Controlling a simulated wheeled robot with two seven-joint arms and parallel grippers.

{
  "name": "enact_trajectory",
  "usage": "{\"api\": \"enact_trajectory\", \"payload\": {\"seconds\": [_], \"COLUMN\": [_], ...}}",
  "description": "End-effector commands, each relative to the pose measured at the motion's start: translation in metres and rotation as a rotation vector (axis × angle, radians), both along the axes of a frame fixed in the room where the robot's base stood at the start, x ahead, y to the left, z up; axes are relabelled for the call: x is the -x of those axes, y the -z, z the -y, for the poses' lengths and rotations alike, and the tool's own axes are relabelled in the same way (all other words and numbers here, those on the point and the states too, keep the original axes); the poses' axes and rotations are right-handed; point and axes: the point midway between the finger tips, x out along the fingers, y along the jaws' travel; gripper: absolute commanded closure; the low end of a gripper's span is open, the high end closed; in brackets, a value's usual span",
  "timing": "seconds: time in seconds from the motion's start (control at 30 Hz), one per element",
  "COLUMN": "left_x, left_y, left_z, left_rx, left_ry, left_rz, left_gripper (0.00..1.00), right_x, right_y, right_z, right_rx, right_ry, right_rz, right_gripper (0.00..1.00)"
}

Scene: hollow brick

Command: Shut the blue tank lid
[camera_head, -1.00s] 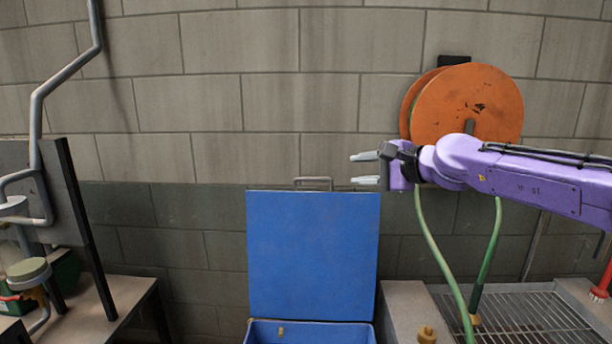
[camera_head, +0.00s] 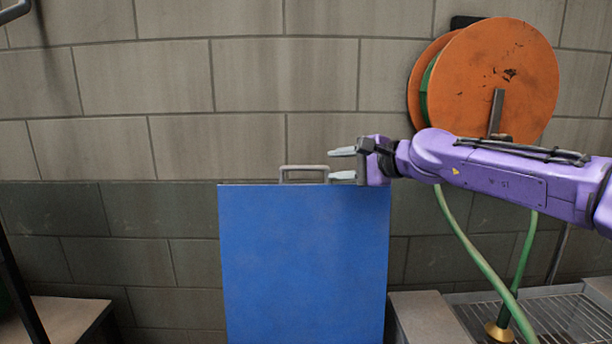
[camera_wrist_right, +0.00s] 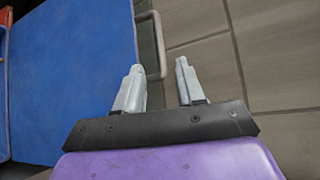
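The blue tank lid (camera_head: 305,262) stands upright and open in front of the wall in the head view. A metal handle (camera_head: 304,170) sticks up from its top edge. My right gripper (camera_head: 342,164) is open and empty, just right of the handle and above the lid's top right part. In the right wrist view the lid (camera_wrist_right: 75,70) fills the left side and the handle (camera_wrist_right: 152,45) lies beyond the left fingertip. The right gripper (camera_wrist_right: 160,78) has its two fingers apart with nothing between them. My left gripper is not in view.
An orange hose reel (camera_head: 490,80) with a green hose (camera_head: 475,255) hangs on the block wall behind my right arm. A metal grate (camera_head: 550,315) lies at lower right. A ledge (camera_head: 65,318) is at lower left. The wall left of the lid is clear.

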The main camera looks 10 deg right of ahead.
Motion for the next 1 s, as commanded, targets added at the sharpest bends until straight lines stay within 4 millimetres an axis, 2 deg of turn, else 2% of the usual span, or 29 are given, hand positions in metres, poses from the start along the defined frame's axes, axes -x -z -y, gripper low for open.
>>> {"api": "enact_trajectory", "payload": {"seconds": [0.4, 0.53, 0.8, 0.83, 0.93, 1.0], "left_x": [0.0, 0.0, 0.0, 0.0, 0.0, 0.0], "left_y": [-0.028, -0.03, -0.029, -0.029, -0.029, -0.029], "left_z": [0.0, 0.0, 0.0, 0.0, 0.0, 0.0], "left_rx": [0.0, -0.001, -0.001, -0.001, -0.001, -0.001], "left_ry": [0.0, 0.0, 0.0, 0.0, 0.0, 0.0], "left_rz": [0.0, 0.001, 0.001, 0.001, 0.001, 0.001], "left_gripper": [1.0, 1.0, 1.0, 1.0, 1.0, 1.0], "right_x": [-0.066, -0.075, -0.077, -0.077, -0.077, -0.077], "right_y": [0.019, 0.023, 0.025, 0.025, 0.025, 0.025], "right_z": [-0.047, -0.053, -0.054, -0.054, -0.054, -0.054], "right_rx": [0.001, 0.001, 0.001, 0.001, 0.001, 0.0], "right_ry": [0.002, 0.003, 0.003, 0.003, 0.003, 0.003], "right_rz": [-0.004, -0.002, -0.002, -0.002, -0.002, -0.002], "right_gripper": [0.61, 0.61, 0.61, 0.68, 1.0, 1.0]}}
